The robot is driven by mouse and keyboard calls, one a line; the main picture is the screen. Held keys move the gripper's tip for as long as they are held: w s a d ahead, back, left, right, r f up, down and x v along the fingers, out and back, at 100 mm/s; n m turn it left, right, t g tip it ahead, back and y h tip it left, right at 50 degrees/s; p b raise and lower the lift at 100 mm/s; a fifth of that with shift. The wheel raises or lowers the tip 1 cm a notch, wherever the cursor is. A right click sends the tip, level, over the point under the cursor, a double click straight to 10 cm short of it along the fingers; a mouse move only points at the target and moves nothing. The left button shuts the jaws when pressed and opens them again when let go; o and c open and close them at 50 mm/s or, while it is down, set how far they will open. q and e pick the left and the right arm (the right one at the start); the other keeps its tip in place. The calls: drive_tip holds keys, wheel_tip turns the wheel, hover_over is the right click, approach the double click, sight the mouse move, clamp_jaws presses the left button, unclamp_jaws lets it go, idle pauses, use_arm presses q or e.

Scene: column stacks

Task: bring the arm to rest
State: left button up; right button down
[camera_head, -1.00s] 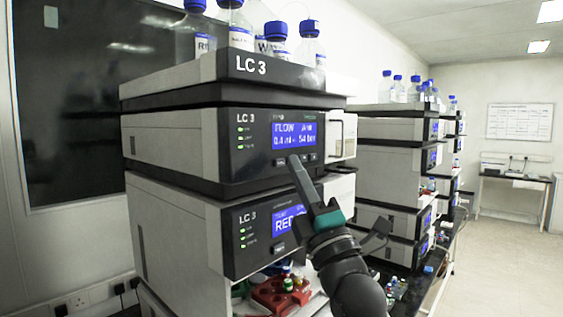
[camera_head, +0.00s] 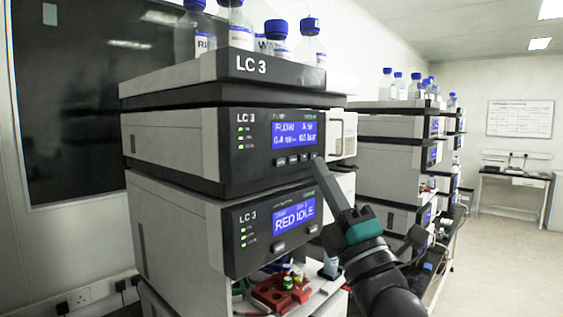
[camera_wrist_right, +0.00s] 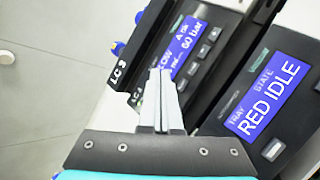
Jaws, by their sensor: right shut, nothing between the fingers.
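My right gripper (camera_head: 320,160) is in the head view, in front of the right part of the LC 3 stack (camera_head: 165,143). Its fingers are together with nothing between them. Its tip is near the right edge of the upper module's front panel (camera_head: 255,160); I cannot tell whether it touches. In the right wrist view the closed fingers (camera_wrist_right: 162,85) point toward the panels. The upper display (camera_head: 294,134) shows a flow and a bar reading. The lower display (camera_head: 294,216) reads "RED IDLE". My left gripper is not in view.
Blue-capped bottles (camera_head: 241,35) stand on top of the stack. A red rack with small vials (camera_head: 275,292) sits below the lower module. More stacks (camera_head: 385,160) stand behind on the right. The floor (camera_head: 500,260) at the right is clear.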

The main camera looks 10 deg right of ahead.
idle(0.4)
drive_tip(key=w+d+f+m+g+h+b, duration=0.1)
drive_tip(key=w+f+m+g+h+b, duration=0.2)
drive_tip(key=f, duration=1.3)
drive_tip(key=w+f+m+g+h+b, duration=0.15)
drive_tip(key=w+f+m+g, duration=0.35)
drive_tip(key=f, duration=1.2)
drive_tip(key=s+f+m+g+b, duration=0.2)
drive_tip(key=s+f+b, duration=0.1)
drive_tip(key=f, duration=1.2)
drive_tip(key=s+f+m+g+b, duration=0.2)
drive_tip(key=s+f, duration=0.1)
drive_tip(key=f, duration=1.2)
drive_tip(key=s+d+f+m+g+h+b, duration=0.1)
drive_tip(key=s+f+m+g+b, duration=0.15)
drive_tip(key=s+f, duration=0.9)
drive_tip(key=s+d+f+m+g+h+b, duration=0.15)
drive_tip(key=s+f+g, duration=0.25)
drive_tip(key=s+f, duration=0.7)
drive_tip(key=s+f+m+g+b, duration=0.2)
drive_tip(key=s+f, duration=0.6)
drive_tip(key=s, duration=0.4)
drive_tip(key=s+f+m+g+b, duration=0.2)
drive_tip(key=s+f, duration=0.6)
drive_tip(key=s, duration=0.4)
drive_tip(key=shift+s+m+g, duration=0.2)
drive_tip(key=shift+m+g, duration=0.3)
drive_tip(key=shift+g, duration=0.45)
